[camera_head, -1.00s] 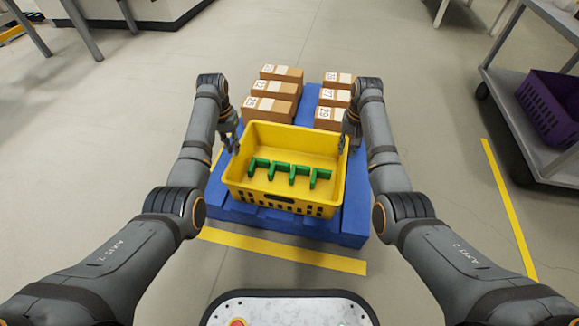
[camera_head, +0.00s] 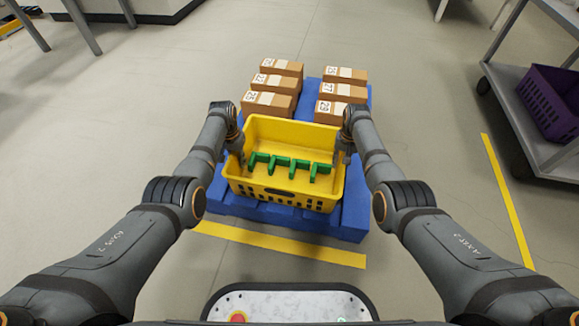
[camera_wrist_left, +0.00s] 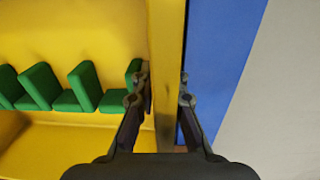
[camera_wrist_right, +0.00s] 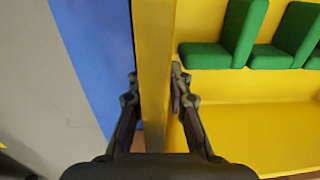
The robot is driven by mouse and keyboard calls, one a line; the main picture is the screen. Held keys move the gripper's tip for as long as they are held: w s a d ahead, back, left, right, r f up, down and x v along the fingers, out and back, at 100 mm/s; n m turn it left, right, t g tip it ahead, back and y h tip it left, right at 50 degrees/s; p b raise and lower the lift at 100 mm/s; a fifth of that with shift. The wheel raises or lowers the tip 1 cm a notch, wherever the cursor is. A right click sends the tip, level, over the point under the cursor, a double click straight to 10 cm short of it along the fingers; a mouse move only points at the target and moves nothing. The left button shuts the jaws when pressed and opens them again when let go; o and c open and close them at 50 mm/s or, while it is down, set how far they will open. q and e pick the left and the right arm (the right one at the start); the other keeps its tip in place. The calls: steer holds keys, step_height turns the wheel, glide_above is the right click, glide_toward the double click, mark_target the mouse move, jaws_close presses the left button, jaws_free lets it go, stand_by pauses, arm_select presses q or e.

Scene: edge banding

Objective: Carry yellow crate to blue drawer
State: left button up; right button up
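The yellow crate (camera_head: 285,150) sits on a blue pallet (camera_head: 350,215), with green bracket-like parts (camera_head: 290,166) inside it. My left gripper (camera_head: 243,160) is at the crate's left wall. In the left wrist view, its fingers (camera_wrist_left: 167,88) stand on either side of the yellow wall, with a small gap visible on the outer side. My right gripper (camera_head: 346,150) is at the right wall. In the right wrist view, its fingers (camera_wrist_right: 154,88) straddle that wall close to both faces. No blue drawer is identifiable in these views.
Several brown boxes (camera_head: 274,84) stand on the pallet behind the crate. A grey cart (camera_head: 510,100) with a purple crate (camera_head: 550,100) is at the right. Yellow floor lines (camera_head: 280,243) run in front and at the right. Open floor lies at the left.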

jaws_close()
stand_by(0.6)
